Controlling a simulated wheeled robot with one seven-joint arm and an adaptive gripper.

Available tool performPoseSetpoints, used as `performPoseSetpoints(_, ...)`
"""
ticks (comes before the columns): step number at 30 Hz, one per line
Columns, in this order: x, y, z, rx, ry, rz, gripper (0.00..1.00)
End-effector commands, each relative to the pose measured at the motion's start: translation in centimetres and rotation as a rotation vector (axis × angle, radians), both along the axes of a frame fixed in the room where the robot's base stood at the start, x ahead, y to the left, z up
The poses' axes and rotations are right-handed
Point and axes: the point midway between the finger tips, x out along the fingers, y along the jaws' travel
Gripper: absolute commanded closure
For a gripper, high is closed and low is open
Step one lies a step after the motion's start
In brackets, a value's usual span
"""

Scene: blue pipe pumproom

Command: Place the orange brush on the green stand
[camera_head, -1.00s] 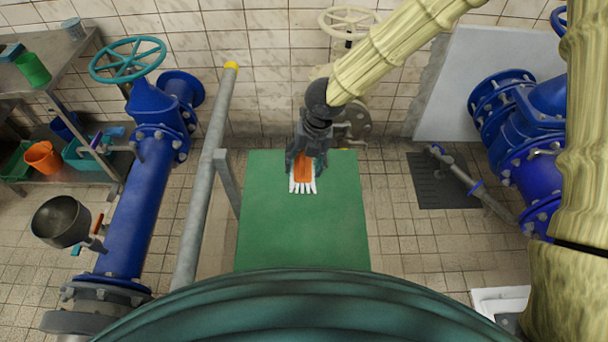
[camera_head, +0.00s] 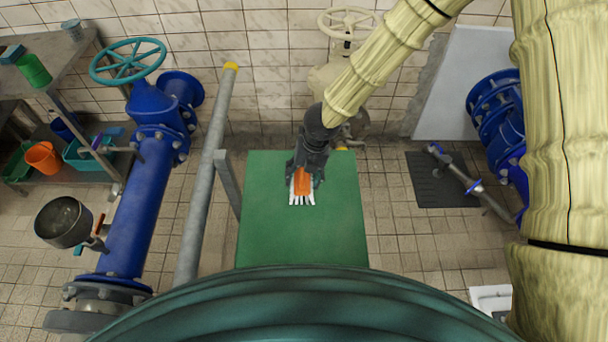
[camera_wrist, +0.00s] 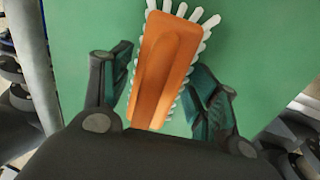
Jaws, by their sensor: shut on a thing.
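The orange brush (camera_head: 302,181) has an orange back and white bristles. It is over the upper middle of the green stand (camera_head: 300,236). My gripper (camera_head: 303,183) is above the stand and shut on the brush. In the wrist view the brush (camera_wrist: 164,66) lies between the two fingers of my gripper (camera_wrist: 165,95), slightly tilted, with green (camera_wrist: 90,22) behind it. I cannot tell whether the bristles touch the stand's top.
A grey pipe rail (camera_head: 208,170) with a yellow tip runs along the stand's left side. Blue pipes with flanges (camera_head: 140,205) stand at the left, and more at the right. A dark floor grate (camera_head: 440,190) lies right of the stand. The front part of the stand is clear.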

Motion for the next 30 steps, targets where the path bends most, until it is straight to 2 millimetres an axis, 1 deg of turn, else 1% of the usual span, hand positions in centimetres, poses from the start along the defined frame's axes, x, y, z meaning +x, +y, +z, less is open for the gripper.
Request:
performPoseSetpoints(5,0.0,0.0,-0.5,0.000,0.000,0.000,0.62)
performPoseSetpoints(6,0.0,0.0,-0.4,0.000,0.000,0.000,0.34)
performPoseSetpoints(9,0.0,0.0,-0.4,0.000,0.000,0.000,0.18)
performPoseSetpoints(23,0.0,0.0,-0.2,-0.001,-0.001,0.001,0.18)
performPoseSetpoints(26,0.1,-0.1,0.5,0.002,-0.002,-0.002,0.18)
performPoseSetpoints(30,0.1,-0.4,2.0,0.003,-0.002,-0.002,0.18)
